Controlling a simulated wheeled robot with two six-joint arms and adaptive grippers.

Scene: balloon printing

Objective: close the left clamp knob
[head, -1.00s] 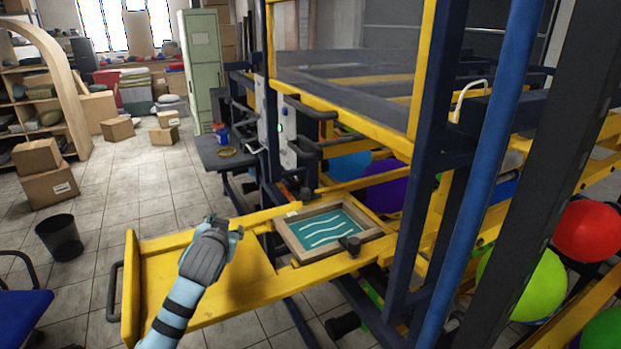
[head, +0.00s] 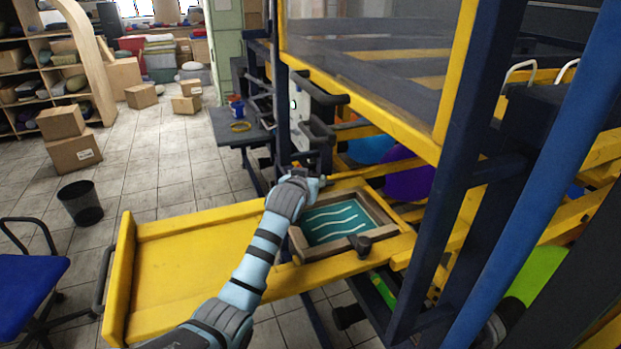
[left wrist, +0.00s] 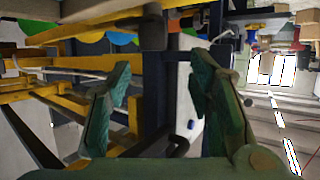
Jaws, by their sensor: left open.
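A wooden print frame (head: 378,208) with a teal screen (head: 335,222) and white wavy lines sits in the yellow rail bed. A black clamp knob (head: 362,244) stands on its near edge. My left gripper (head: 314,182) is at the frame's far left corner and hides most of that spot, so the clamp knob there is not clear. In the left wrist view my left gripper (left wrist: 160,65) is open, with two green fingers apart. A dark rounded block (left wrist: 153,28) shows beyond the fingers; I cannot tell whether it is the knob. My right gripper is not in view.
A yellow tray (head: 190,260) extends to the left with a dark handle (head: 103,280). The machine's blue posts (head: 452,190) and yellow upper frame (head: 385,118) stand close on the right. Black handles (head: 318,92) stick out behind my gripper.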

